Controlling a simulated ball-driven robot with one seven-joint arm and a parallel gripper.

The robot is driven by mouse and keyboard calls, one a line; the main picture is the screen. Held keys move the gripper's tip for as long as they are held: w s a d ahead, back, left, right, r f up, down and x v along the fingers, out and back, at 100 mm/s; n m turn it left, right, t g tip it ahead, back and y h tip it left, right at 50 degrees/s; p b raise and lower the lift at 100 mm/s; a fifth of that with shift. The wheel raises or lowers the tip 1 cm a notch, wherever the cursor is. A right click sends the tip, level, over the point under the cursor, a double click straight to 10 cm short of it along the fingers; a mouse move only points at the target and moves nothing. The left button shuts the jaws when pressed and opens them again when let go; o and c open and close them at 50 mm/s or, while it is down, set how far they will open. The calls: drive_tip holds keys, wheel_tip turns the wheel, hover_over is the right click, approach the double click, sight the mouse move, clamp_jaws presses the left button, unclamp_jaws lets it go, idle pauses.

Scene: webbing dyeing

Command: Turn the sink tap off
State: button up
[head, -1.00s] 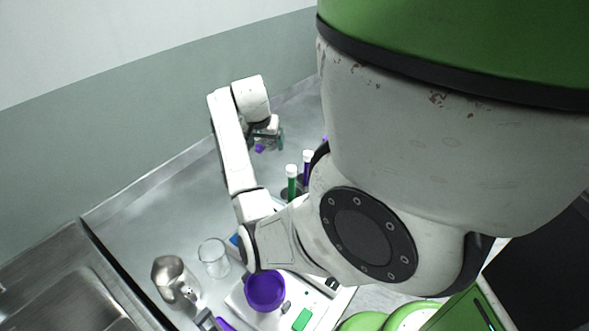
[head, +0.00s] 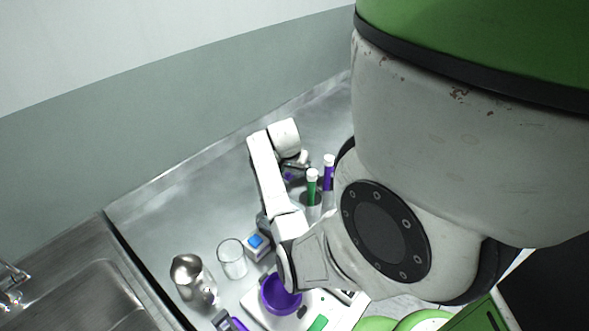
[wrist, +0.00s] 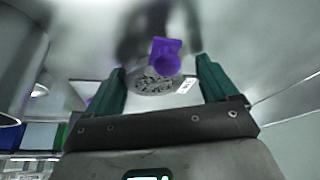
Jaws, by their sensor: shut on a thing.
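The sink tap (head: 12,273) shows only in part, as a chrome piece at the left edge of the head view. I cannot tell whether water runs. The steel sink basin (head: 85,300) lies at the lower left. My gripper (wrist: 160,85) has two green fingers, shut on a grey speckled round piece (wrist: 150,84) with a white label. A purple piece (wrist: 165,60) shows with it between the fingers.
A metal jug (head: 188,275) and a glass beaker (head: 232,260) stand between sink and arm. Green-filled (head: 312,187) and purple-filled (head: 328,172) tubes stand beside my gripper. A purple bowl (head: 281,296) sits on a white device. The counter's back left is clear.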

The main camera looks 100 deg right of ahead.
drive_tip(key=shift+f, duration=0.2)
drive_tip(key=o, duration=0.8)
drive_tip(key=shift+r, duration=0.1)
